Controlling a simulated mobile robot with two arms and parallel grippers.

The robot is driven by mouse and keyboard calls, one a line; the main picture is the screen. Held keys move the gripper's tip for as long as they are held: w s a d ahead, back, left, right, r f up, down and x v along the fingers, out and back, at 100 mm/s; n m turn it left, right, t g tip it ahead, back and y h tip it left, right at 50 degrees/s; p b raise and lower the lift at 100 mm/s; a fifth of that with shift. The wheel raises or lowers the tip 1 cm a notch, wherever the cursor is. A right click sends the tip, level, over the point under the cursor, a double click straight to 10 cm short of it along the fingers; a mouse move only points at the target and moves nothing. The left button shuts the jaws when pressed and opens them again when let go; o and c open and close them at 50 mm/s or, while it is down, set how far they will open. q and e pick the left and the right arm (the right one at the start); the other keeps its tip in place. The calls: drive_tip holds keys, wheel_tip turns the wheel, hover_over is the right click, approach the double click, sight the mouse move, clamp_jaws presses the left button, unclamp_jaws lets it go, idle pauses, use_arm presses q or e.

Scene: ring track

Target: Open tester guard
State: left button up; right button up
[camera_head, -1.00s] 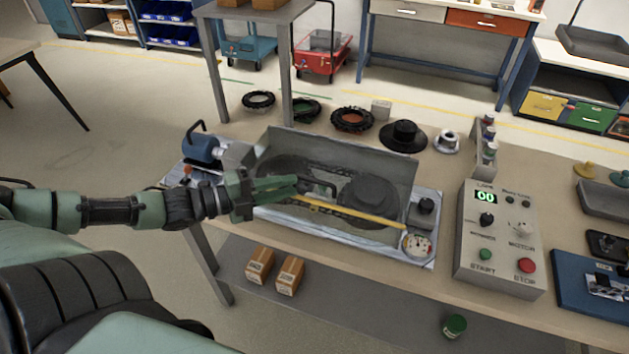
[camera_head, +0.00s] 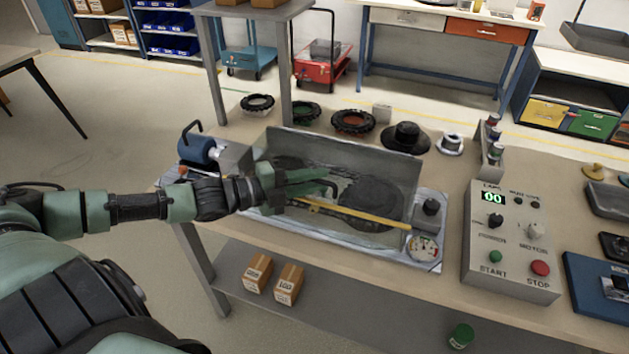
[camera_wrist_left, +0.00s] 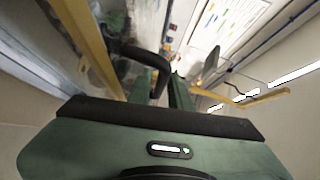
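The tester (camera_head: 436,258) stands on the bench with dark round discs inside. Its clear guard (camera_head: 372,240) lies over the front, with a yellow bar (camera_head: 365,218) along its edge and a black bent handle (camera_head: 333,188) near the bar's left half. My left gripper (camera_head: 322,182) reaches in from the left above the tester. Its two green fingers are apart, with their tips at the handle. In the left wrist view the black handle (camera_wrist_left: 135,52) crosses by the fingertips (camera_wrist_left: 168,76); firm contact cannot be told. My right gripper is not in view.
A control box (camera_head: 510,240) stands right of the tester. A blue motor (camera_head: 197,150) sits at its left end. Black rings, including one with a red centre (camera_head: 353,122), and a black hub (camera_head: 406,138) lie behind it.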

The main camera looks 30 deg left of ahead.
use_arm(q)
clamp_jaws()
idle(1.4)
